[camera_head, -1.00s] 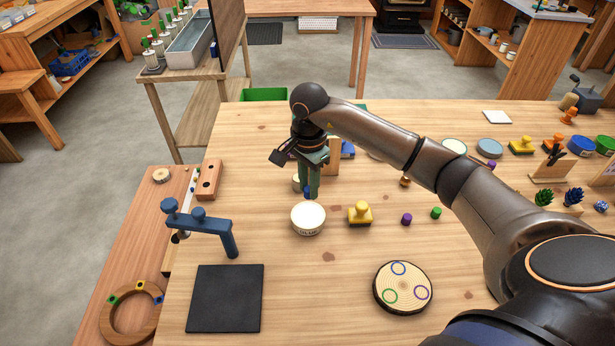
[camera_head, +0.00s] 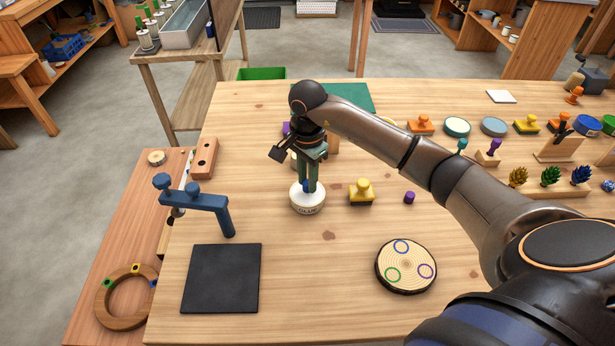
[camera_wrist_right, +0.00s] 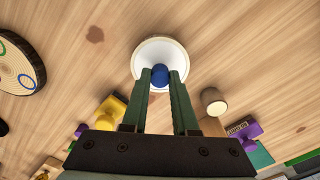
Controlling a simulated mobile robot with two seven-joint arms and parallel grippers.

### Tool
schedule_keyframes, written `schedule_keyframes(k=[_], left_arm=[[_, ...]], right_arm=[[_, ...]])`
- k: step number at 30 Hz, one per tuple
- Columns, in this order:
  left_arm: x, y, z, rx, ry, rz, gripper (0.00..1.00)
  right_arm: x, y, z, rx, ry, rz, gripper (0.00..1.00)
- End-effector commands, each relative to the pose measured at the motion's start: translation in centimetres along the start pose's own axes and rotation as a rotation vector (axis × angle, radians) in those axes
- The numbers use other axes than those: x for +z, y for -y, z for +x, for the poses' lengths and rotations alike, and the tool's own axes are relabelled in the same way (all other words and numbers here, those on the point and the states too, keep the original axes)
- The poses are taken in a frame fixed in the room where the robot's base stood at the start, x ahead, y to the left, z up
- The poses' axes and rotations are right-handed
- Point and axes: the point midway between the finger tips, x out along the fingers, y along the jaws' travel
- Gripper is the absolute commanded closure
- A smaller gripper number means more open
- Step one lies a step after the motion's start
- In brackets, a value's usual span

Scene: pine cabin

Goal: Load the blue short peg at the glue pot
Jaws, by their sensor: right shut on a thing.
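My right gripper (camera_head: 308,187) is shut on the blue short peg (camera_head: 305,186) and points down at the glue pot (camera_head: 308,206), a small round white pot with lettering on its side. In the right wrist view the blue peg (camera_wrist_right: 160,75) sits between the green fingertips and overlaps the white opening of the pot (camera_wrist_right: 147,56). The peg's lower end appears at or just inside the pot's mouth; I cannot tell if it touches the contents. My left gripper is out of view.
A yellow stamp (camera_head: 361,194) stands close right of the pot, with a purple peg (camera_head: 409,197) beyond. A round wooden disc (camera_head: 405,275) with coloured rings lies front right. A black mat (camera_head: 221,279) and a blue clamp-like fixture (camera_head: 205,202) are at left.

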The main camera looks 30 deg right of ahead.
Motion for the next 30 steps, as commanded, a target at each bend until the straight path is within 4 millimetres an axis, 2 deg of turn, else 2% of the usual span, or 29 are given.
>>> schedule_keyframes(k=[30], left_arm=[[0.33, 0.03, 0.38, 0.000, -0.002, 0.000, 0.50]], right_arm=[[0.01, 0.00, 0.67, 0.000, 0.000, 0.000, 1.00]])
